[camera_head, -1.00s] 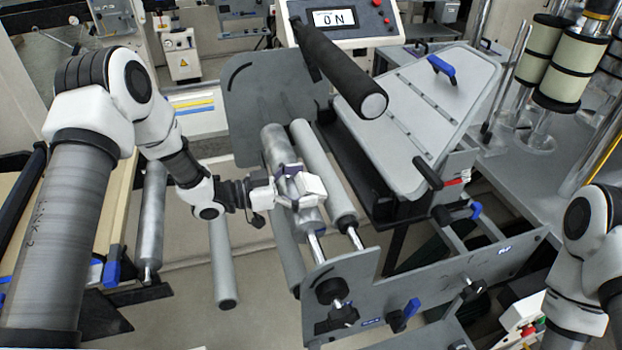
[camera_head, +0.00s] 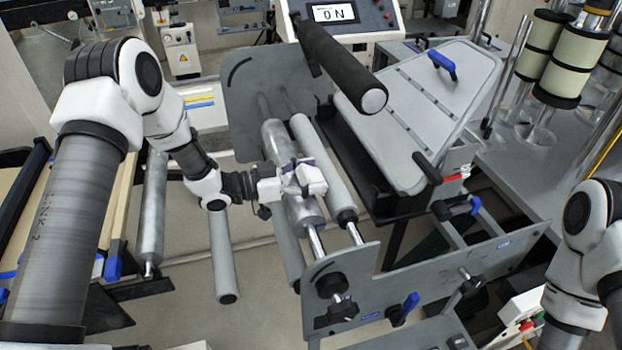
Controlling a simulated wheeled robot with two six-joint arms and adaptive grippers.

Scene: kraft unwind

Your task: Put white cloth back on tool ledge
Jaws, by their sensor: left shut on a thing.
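My left gripper (camera_head: 300,180) reaches in from the left over the pair of grey rollers in the middle. It is shut on a small white thing (camera_head: 312,178), which I take to be the white cloth. It is small here, so its folds and edges are hard to tell from the gripper's pale parts. The gripper hides part of the rollers beneath, and I cannot tell whether the cloth touches them. My right arm (camera_head: 585,250) shows at the right edge, but its gripper is out of view. I cannot make out for certain which surface is the tool ledge.
A black padded bar (camera_head: 335,62) juts out above the rollers. A sloped grey cover (camera_head: 420,115) with a blue handle (camera_head: 441,64) stands to the right. A grey side plate (camera_head: 420,275) with knobs lies in front. Cream rolls (camera_head: 567,70) stand at the far right.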

